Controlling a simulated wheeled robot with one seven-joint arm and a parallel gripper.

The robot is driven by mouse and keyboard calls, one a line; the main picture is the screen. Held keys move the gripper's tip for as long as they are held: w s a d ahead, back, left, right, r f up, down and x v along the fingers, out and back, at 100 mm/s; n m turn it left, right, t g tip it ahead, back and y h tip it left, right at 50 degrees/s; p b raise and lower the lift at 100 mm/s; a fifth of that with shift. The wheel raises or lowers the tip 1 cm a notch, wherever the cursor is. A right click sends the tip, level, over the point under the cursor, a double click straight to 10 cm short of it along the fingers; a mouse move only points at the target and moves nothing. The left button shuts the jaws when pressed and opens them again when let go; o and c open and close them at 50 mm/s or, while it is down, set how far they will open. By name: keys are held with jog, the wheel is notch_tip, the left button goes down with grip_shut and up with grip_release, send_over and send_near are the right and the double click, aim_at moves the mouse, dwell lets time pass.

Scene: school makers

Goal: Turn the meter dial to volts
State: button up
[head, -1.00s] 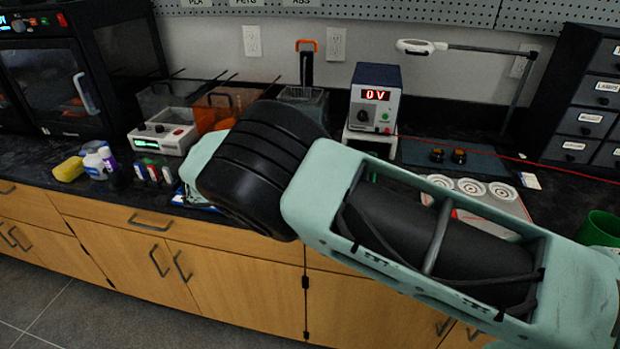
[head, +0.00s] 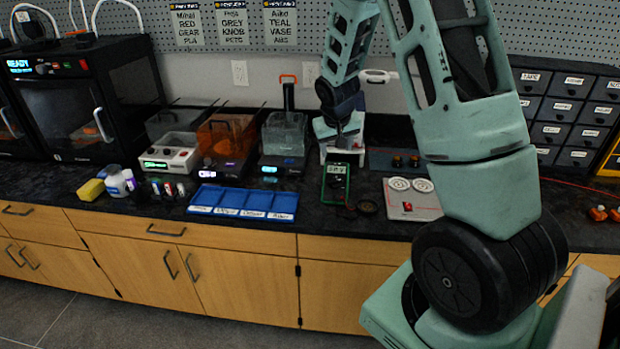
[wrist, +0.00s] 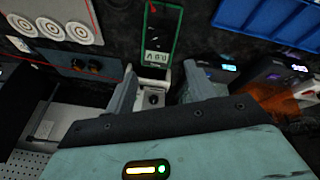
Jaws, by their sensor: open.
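The green-framed meter (head: 336,183) lies on the dark bench in front of the white power supply (head: 328,152). Its lit display faces up, with the dark dial area below it, too small to read. My gripper (wrist: 160,84) is open and empty, pointing down behind the meter's display end. A dark knob on a pale panel (wrist: 153,99) shows between the fingers and seems to belong to the power supply.
A blue sorting tray (head: 245,201) lies left of the meter. A small dark round item (head: 368,206) lies beside the meter. A red cable runs along the right.

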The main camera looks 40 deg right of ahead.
jog(key=p, duration=0.3)
send_near(335, 180)
jog(key=x, duration=0.8)
jog(key=shift+w+d+f, duration=0.1)
jog(key=shift+d+f, duration=0.1)
jog(key=shift+b, duration=0.3)
jog(key=c, duration=1)
